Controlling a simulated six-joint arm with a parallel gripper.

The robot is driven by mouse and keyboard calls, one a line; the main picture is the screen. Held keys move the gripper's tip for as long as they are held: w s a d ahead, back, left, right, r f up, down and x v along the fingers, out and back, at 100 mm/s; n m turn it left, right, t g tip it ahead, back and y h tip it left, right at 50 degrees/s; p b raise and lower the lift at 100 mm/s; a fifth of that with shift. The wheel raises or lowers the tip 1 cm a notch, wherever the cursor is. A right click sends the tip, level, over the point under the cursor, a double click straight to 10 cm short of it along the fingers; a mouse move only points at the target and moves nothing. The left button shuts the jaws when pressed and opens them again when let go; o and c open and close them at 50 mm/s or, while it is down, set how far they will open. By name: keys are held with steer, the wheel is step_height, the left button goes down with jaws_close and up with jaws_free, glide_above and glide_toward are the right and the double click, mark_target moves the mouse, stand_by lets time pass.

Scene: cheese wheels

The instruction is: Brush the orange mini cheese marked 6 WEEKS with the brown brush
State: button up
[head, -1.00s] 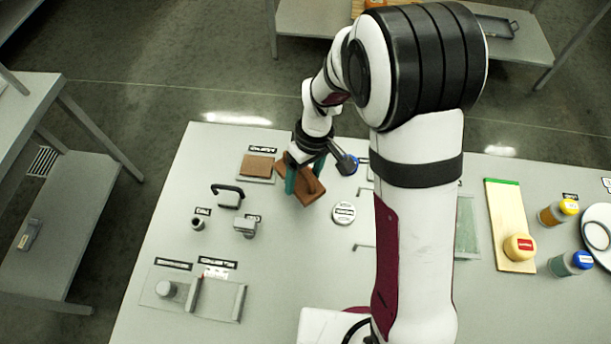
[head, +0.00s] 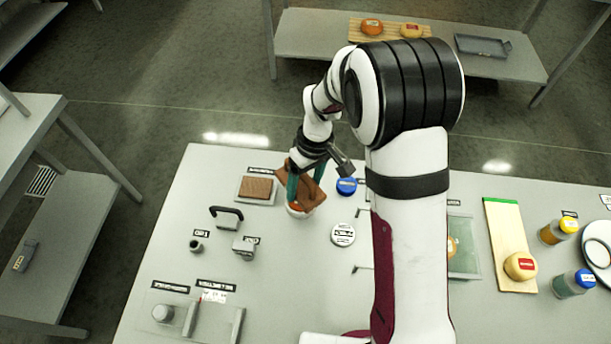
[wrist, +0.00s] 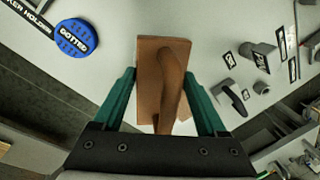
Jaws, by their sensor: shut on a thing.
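My gripper (head: 306,181) is shut on the brown brush (head: 313,195), a wooden block with a curved handle. In the wrist view the brush (wrist: 149,82) lies between the teal fingers of my gripper (wrist: 160,98). Just below the brush in the head view is a round white thing with orange in it (head: 297,209), partly hidden; I cannot tell whether they touch. An orange cheese (head: 372,27) sits on the back shelf's board. Another orange cheese (head: 452,247), half hidden by my arm, is at the green tray. I cannot read 6 WEEKS on any cheese.
A flat brown pad (head: 257,189) lies left of the brush. A blue-lidded round stamp (head: 346,186) and a white disc (head: 343,234) are to the right. A yellow cheese with a red label (head: 519,266) rests on a board (head: 503,225), with jars beside it.

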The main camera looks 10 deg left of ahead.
steer(key=shift+s, duration=2.35)
steer(key=shift+s+r, duration=0.15)
step_height(320, 180, up, 8)
